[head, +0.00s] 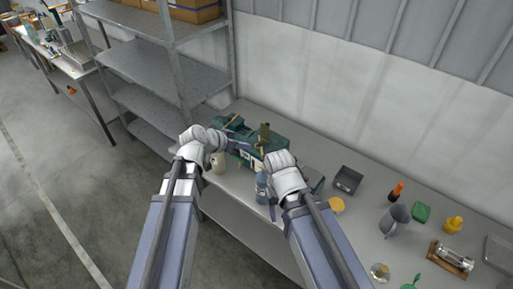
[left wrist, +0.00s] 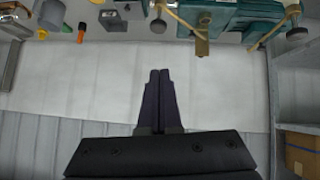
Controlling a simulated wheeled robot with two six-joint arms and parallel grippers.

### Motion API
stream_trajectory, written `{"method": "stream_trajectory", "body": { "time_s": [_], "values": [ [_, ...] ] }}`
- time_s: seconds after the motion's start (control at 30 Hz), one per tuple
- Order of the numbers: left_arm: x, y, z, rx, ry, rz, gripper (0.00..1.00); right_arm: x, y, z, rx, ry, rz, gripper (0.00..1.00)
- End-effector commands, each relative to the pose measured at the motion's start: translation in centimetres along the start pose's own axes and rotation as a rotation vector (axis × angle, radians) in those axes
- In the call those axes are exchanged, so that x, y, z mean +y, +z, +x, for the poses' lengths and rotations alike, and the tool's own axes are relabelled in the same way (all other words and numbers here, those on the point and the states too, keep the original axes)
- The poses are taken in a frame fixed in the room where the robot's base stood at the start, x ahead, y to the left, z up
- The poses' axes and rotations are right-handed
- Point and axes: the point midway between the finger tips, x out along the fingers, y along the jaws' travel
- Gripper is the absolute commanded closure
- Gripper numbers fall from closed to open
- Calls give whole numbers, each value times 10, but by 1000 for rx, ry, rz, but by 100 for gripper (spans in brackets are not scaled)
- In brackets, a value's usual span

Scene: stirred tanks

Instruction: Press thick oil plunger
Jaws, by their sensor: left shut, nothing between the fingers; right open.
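A green machine (head: 285,134) with tan upright parts stands on the bench against the wall. It also shows upside down at the top of the left wrist view (left wrist: 252,14). I cannot tell which part is the thick oil plunger.
A metal shelf (head: 165,65) stands at the left. The wall is close behind the bench.

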Motion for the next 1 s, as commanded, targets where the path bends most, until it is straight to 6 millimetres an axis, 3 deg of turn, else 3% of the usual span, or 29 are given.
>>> {"method": "stream_trajectory", "body": {
  "time_s": [0.33,0.47,0.9,1.0],
  "values": [
    [-1,0,0,3,-1,1,100,0,0,1,0,0,0,43],
    [-1,1,10,3,0,1,100,-1,0,8,0,0,-3,43],
    [-3,3,99,2,1,2,100,-6,-5,67,2,3,-21,43],
    [-1,9,111,2,0,0,100,-7,-6,79,3,3,-20,43]
  ]
}}
